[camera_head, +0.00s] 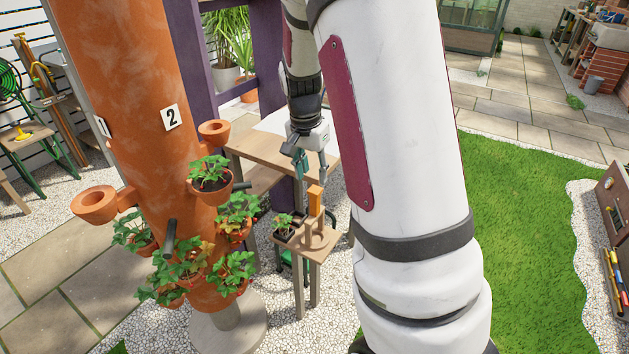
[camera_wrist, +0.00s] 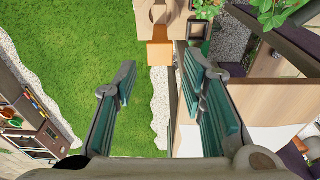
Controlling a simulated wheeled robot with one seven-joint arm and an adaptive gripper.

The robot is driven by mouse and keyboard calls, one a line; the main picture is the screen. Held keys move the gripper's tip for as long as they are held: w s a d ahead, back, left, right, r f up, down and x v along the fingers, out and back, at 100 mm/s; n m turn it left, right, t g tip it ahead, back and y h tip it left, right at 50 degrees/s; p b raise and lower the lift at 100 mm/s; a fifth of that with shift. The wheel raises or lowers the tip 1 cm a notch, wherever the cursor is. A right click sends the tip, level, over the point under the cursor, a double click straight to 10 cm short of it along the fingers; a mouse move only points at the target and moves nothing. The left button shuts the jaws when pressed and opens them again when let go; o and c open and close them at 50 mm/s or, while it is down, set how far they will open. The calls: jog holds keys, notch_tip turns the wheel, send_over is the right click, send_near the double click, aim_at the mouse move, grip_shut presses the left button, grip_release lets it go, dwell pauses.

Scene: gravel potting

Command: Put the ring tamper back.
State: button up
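What looks like the ring tamper, with an upright orange block for a handle (camera_head: 315,198) and pale wooden parts around its foot, stands on a small wooden side shelf (camera_head: 322,252). Its exact lower shape is too small to tell. In the wrist view the orange block (camera_wrist: 160,55) shows beyond my fingertips, with a round wooden part above it in the picture. My gripper (camera_head: 311,168) is above the orange block, pointing down. In the wrist view my gripper (camera_wrist: 160,82) is open, with nothing between its teal-padded fingers.
A small potted plant (camera_head: 284,225) stands on the same shelf, left of the tamper. A wooden table (camera_head: 262,150) and purple post are close behind. The orange planter column (camera_head: 135,75), with cups and plants, stands left. Grass (camera_head: 530,240) lies open to the right.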

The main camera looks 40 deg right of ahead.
jog(key=shift+a+r, duration=0.1)
jog(key=shift+r, duration=0.25)
jog(key=s+a+r+n+t+y, duration=0.1)
jog(key=s+a+r+n+y, duration=0.1)
jog(key=s+a+r+n, duration=0.9)
jog(key=s+a+n, duration=0.1)
jog(key=s+a, duration=0.3)
jog(key=s+a+r+n, duration=0.2)
jog(key=s+a, duration=0.3)
jog(key=s, duration=0.9)
jog(key=shift+a, duration=0.3)
jog(key=shift+r, duration=0.1)
